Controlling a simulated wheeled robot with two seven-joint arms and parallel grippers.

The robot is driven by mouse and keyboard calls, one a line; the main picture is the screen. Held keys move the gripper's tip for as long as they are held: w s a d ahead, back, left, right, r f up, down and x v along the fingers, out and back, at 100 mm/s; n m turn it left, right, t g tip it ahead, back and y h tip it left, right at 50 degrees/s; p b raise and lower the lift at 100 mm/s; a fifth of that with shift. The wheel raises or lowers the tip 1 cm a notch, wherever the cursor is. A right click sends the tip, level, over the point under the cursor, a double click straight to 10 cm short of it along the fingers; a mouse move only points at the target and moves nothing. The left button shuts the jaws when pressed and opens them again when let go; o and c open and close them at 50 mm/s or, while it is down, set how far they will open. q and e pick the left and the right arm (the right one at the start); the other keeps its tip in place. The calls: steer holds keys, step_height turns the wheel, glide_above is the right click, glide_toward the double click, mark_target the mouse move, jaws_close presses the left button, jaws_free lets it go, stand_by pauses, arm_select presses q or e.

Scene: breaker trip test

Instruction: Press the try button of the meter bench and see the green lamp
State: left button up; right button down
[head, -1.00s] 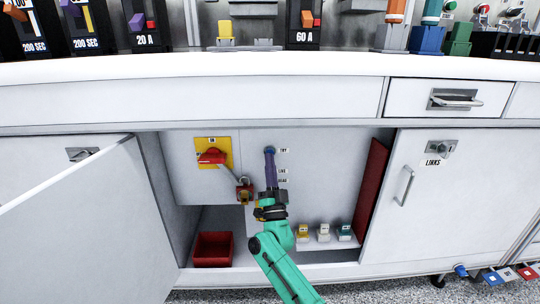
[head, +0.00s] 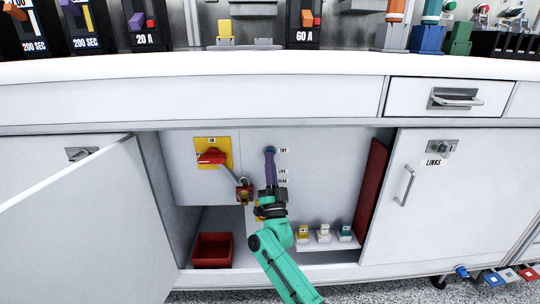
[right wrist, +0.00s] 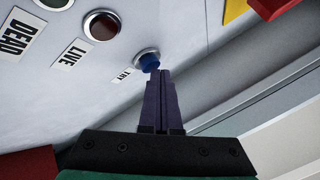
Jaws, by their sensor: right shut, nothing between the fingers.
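The blue try button (right wrist: 149,62) sits in a metal ring beside the TRY label on the grey panel in the open cabinet. My right gripper (right wrist: 160,74) is shut and empty, its purple fingertips at the button; I cannot tell whether they press it. In the head view the fingers of my right gripper (head: 270,156) cover most of the button. The LIVE lamp (right wrist: 103,25) is dark red and looks unlit. The lamp by the DEAD label (right wrist: 53,3) is green and cut off by the picture edge; I cannot tell if it is lit. My left gripper is out of view.
A red switch handle (head: 212,156) on a yellow plate and a padlock (head: 244,190) are left of my right arm. A red bin (head: 212,250) stands low left. An open door (head: 90,225) fills the left. Small blocks (head: 323,233) sit on a shelf at right.

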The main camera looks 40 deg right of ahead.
steer(key=shift+w, duration=0.1)
stand_by(0.4)
steer(key=shift+s+a+p, duration=0.5)
steer(key=shift+s+p, duration=0.2)
steer(key=shift+s, duration=0.05)
